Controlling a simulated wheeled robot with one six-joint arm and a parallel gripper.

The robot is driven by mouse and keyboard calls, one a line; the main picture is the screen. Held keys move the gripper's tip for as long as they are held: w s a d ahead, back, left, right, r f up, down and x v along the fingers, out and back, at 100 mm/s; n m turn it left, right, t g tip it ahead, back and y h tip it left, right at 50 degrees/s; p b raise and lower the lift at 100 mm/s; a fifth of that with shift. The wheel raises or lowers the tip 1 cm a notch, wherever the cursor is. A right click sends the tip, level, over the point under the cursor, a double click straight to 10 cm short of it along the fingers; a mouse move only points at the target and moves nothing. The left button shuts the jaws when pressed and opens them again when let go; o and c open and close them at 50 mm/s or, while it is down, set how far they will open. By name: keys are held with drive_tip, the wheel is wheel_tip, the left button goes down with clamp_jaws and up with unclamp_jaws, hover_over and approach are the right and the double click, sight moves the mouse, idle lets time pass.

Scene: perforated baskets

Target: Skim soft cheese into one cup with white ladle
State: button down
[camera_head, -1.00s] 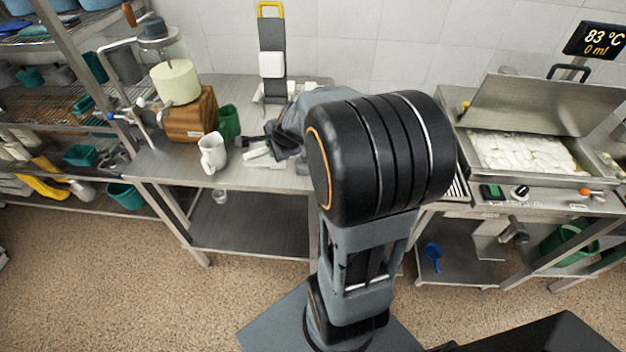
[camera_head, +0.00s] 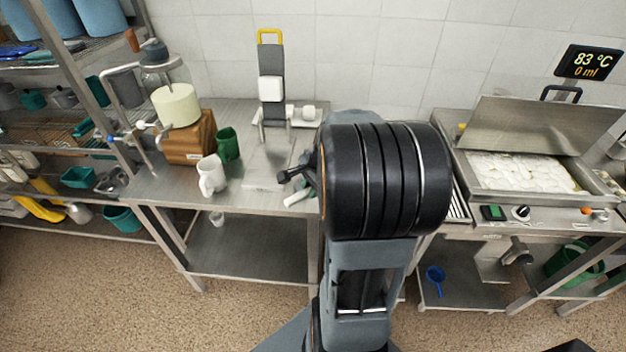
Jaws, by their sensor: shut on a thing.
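Soft white cheese (camera_head: 515,172) lies in the open steel vat (camera_head: 482,190) at the right. My gripper (camera_head: 291,186) is over this table's right part, right of the mugs, largely hidden behind my arm. It is shut on a thin white piece (camera_head: 296,198), which looks like the white ladle's handle. The ladle's bowl is not visible.
A wooden block with a pale cheese-coloured cylinder (camera_head: 177,106) stands left of the mugs. A grey post with a yellow handle (camera_head: 271,80) stands at the back. A blue ladle (camera_head: 435,278) lies on the right lower shelf.

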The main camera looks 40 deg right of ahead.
drive_tip(key=shift+a+r+g+p, duration=0.1)
drive_tip(key=shift+r+g+p, duration=0.15)
drive_tip(key=shift+g+p, duration=1.1)
drive_tip(key=shift+f+p, duration=0.1)
drive_tip(key=shift+p, duration=0.55)
